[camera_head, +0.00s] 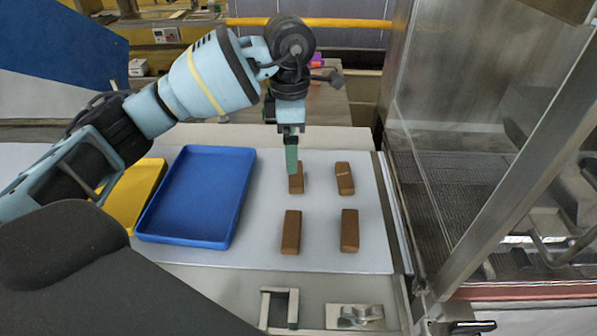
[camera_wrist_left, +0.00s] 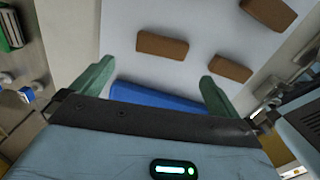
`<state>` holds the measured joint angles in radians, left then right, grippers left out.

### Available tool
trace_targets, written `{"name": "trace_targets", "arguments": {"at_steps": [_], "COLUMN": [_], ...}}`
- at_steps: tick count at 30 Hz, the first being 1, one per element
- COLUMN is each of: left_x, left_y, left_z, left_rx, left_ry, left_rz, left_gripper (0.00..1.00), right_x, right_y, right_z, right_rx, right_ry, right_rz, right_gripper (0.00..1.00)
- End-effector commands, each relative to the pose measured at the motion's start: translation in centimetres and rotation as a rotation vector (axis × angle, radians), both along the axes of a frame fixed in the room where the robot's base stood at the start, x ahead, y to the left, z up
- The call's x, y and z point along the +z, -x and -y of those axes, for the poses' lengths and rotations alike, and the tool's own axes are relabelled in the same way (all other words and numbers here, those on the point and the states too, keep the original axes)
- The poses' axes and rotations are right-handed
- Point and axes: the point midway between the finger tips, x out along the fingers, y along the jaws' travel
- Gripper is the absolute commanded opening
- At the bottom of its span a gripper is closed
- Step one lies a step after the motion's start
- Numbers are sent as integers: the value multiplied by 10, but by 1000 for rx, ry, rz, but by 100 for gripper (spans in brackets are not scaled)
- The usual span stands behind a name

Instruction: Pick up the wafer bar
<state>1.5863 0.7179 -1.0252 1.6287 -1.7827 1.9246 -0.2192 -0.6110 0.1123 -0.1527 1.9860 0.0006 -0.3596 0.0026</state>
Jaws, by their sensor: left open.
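Several brown bars lie apart on the pale work surface: one at back left (camera_head: 296,184), one at back right (camera_head: 344,180) with a thin light line across it, one at front left (camera_head: 291,232) and one at front right (camera_head: 349,231). I cannot tell which one is the wafer bar. My left gripper (camera_head: 292,168) points down at the back left bar and hides part of it. In the left wrist view its green fingers (camera_wrist_left: 158,72) are wide apart with nothing between them; a brown bar (camera_wrist_left: 162,46) lies just beyond the fingertips. My right gripper is out of view.
A blue tray (camera_head: 150,231), empty where visible, lies left of the bars, with a yellow tray (camera_head: 128,205) beside it. A metal-framed machine with a mesh belt (camera_head: 440,190) stands on the right. Metal fittings (camera_head: 355,316) sit at the front edge.

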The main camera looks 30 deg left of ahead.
Motion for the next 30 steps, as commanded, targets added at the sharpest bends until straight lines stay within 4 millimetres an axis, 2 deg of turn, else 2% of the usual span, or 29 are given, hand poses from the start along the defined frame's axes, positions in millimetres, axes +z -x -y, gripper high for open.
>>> {"name": "trace_targets", "arguments": {"at_steps": [6, 13, 24, 30], "left_x": [-21, -29, -73, -75], "left_y": [1, 1, 2, 2], "left_z": [0, 1, 4, 4], "left_rx": [0, 0, 1, 0], "left_ry": [0, -1, 0, -1], "left_rz": [-2, -2, -1, -1], "left_gripper": [100, 100, 100, 100], "right_x": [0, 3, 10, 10], "right_y": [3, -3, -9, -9], "right_z": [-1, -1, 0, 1], "right_rx": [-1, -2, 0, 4], "right_ry": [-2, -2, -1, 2], "right_rz": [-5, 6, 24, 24], "right_gripper": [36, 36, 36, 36]}}
